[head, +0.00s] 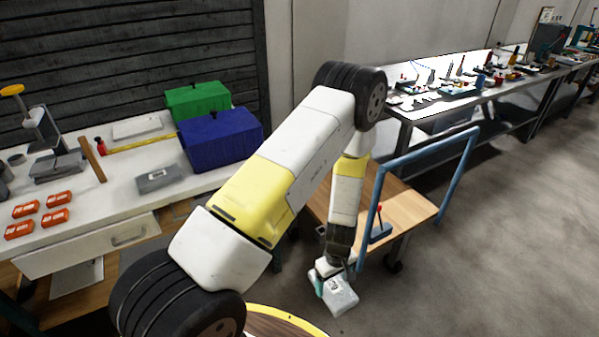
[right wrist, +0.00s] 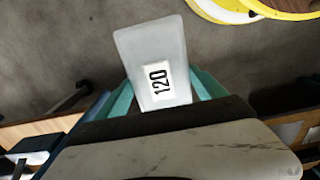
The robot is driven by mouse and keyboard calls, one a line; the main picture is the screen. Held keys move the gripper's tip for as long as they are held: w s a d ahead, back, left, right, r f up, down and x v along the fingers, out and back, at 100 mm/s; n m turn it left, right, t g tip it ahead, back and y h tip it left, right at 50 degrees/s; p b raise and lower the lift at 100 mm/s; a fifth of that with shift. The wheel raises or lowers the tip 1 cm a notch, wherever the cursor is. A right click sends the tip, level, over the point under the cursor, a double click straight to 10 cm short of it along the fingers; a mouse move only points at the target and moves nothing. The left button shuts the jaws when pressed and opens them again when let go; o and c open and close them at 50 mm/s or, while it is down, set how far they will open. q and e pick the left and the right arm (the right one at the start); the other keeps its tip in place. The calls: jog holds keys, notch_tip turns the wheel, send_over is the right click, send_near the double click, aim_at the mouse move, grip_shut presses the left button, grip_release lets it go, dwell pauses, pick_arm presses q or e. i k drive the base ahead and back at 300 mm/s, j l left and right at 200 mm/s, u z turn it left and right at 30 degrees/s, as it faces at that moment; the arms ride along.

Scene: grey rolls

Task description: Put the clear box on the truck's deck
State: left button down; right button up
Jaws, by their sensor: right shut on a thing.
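The clear box (head: 341,297), pale and translucent with a white label, is held in my right gripper (head: 328,284). In the right wrist view the box (right wrist: 153,48) sits between the teal fingers (right wrist: 158,92), its label reading 120. It hangs over the floor just in front of the truck, apart from the deck. The truck's wooden deck (head: 412,208) is partly hidden behind my right arm, and a blue tubular handle rises from it. My left gripper is not in view.
A blue clamp-like tool with a red knob (head: 380,228) stands on the deck. The deck's right part is bare. A white workbench (head: 110,200) on the left holds a blue box (head: 220,140), a green box (head: 197,99) and several orange pieces. Another bench (head: 440,100) stands behind the truck.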

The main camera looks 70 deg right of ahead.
aim_at(323, 182)
jog(key=i+l, duration=0.15)
jog(key=l, duration=0.25)
jog(key=i+l, duration=0.15)
jog(key=l, duration=0.25)
jog(key=i+l, duration=0.15)
jog(key=l, duration=0.2)
jog(key=i+l, duration=0.15)
jog(key=l, duration=0.25)
jog(key=i+l, duration=0.15)
jog(key=l, duration=0.25)
